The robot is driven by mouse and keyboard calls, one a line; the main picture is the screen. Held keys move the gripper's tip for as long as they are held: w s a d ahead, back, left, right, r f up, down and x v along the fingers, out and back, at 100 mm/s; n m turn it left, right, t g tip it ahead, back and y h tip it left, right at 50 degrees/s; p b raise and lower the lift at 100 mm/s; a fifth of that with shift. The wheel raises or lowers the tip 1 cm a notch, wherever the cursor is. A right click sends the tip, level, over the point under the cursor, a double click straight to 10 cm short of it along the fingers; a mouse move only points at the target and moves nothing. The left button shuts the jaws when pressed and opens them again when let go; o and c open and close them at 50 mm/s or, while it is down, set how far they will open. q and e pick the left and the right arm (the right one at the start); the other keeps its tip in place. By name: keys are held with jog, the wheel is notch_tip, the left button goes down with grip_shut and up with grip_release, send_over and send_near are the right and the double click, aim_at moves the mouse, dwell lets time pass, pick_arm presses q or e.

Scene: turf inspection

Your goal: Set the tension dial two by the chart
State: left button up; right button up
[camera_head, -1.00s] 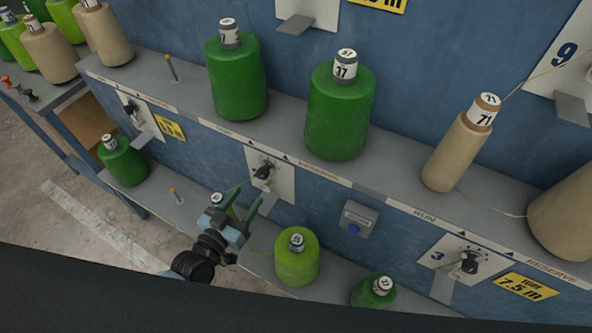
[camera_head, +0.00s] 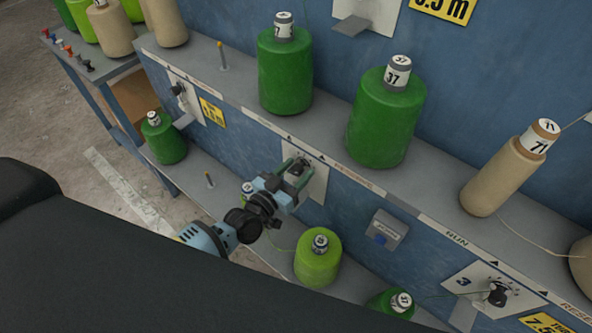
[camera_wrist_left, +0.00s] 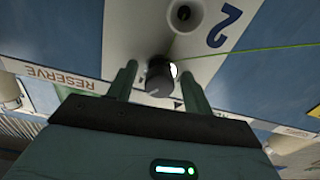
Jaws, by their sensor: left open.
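Dial two is a dark knob (camera_head: 299,167) on a white plate (camera_head: 318,182) on the blue front panel, mostly covered by my gripper. In the left wrist view the knob (camera_wrist_left: 159,76) lies between my fingers, and the plate (camera_wrist_left: 207,62) carries a 2. My left gripper (camera_head: 297,172) is open at the knob, one finger to each side; in the wrist view (camera_wrist_left: 158,85) I cannot tell whether either finger touches it. The knob's setting cannot be read. I cannot make out a chart. My right gripper is not in view.
Dial three (camera_head: 497,294) is at the right, dial one (camera_head: 179,91) at the left. Green spools (camera_head: 385,118) stand on the shelf above, and a light green spool (camera_head: 318,258) stands below.

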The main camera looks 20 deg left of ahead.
pick_arm(q)
jog(key=shift+w, duration=0.1)
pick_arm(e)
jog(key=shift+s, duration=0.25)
pick_arm(q)
jog(key=c, duration=0.9)
jog(key=shift+c, duration=0.4)
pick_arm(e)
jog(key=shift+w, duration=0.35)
